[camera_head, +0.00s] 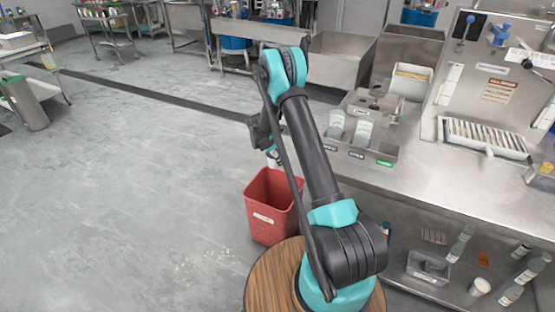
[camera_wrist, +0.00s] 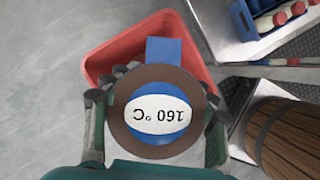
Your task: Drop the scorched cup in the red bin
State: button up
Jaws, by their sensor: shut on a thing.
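My gripper (camera_wrist: 155,125) is shut on a round cup (camera_wrist: 194,98), with a finger on either side of it. The cup has a brown ring, a blue inside, a white oval marked "160 °C" and a blue tab at the top. The red bin (camera_wrist: 118,52) lies behind and below the cup in the wrist view, and the cup hides much of its opening. In the head view the red bin (camera_head: 268,228) stands on the floor, with my gripper (camera_head: 271,157) over its top. My arm hides part of both, and the cup is hard to make out there.
A steel counter (camera_head: 440,175) with trays and a grinding station stands right of the bin. Its lower shelf (camera_head: 450,285) holds bottles and a clear container. A round wooden top (camera_head: 262,280) is at the front. The grey floor (camera_head: 120,180) on the left is open.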

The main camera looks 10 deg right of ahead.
jog(key=shift+f, duration=2.7)
jog(key=o, duration=1.4)
jog(key=shift+o, duration=0.2)
jog(key=o, duration=0.4)
